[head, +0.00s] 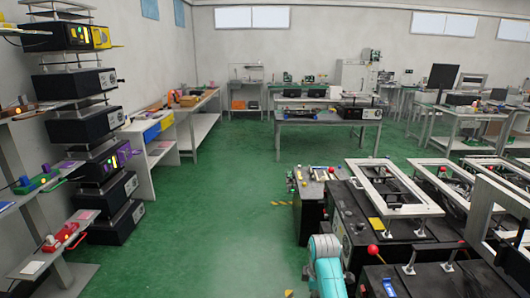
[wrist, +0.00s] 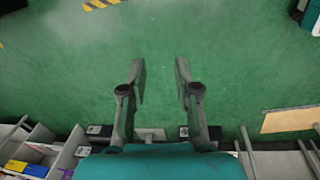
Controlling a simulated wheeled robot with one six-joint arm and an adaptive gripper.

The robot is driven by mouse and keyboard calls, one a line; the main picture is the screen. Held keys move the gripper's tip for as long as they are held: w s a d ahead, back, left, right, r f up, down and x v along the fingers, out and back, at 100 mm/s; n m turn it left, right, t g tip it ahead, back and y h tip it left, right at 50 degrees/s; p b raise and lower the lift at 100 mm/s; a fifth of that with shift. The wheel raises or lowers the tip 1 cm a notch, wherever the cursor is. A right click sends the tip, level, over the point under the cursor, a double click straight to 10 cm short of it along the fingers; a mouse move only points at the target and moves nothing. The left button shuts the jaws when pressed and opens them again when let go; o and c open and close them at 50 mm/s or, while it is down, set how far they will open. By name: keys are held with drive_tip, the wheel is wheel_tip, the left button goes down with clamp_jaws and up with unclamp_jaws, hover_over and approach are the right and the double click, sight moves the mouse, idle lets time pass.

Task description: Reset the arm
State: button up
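My gripper (wrist: 160,76) shows in the wrist view with its two grey fingers spread apart. Nothing is between them, and green floor (wrist: 160,40) lies beyond the tips. In the head view a teal part of my arm (head: 327,266) shows at the bottom, beside black bench-top machines; the gripper itself cannot be made out there. A red-balled lever (head: 373,250) stands on a black machine just right of my arm.
Black machines with white frames (head: 395,188) crowd the right side. Shelves with stacked black boxes (head: 82,128) line the left wall. A grey table (head: 330,118) stands at the back. The green floor (head: 215,220) between is clear. Shelf units (wrist: 45,150) edge the wrist view's bottom.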

drive_tip(key=s+d+f+m+t, duration=0.2)
drive_tip(key=s+f+m+t, duration=0.35)
drive_tip(key=s+f, duration=1.5)
drive_tip(key=s+r+m+t, duration=0.2)
drive_tip(key=s+r, duration=0.2)
drive_tip(key=s, duration=0.5)
drive_tip(key=s+r+m+t, duration=0.15)
drive_tip(key=s+r, duration=0.25)
drive_tip(key=s, duration=0.5)
drive_tip(key=s+r+m+t, duration=0.1)
drive_tip(key=s+r+m, duration=0.25)
drive_tip(key=s, duration=0.45)
drive_tip(key=s+r+m+t, duration=0.1)
drive_tip(key=s+r+m, duration=0.1)
drive_tip(key=s+r, duration=0.3)
drive_tip(key=s+r+m+t, duration=0.1)
drive_tip(key=s+r, duration=0.5)
drive_tip(key=r, duration=0.7)
drive_tip(key=shift+d+r+m+t, duration=0.15)
drive_tip(key=shift+d+m+t, duration=0.25)
drive_tip(key=shift+t, duration=0.2)
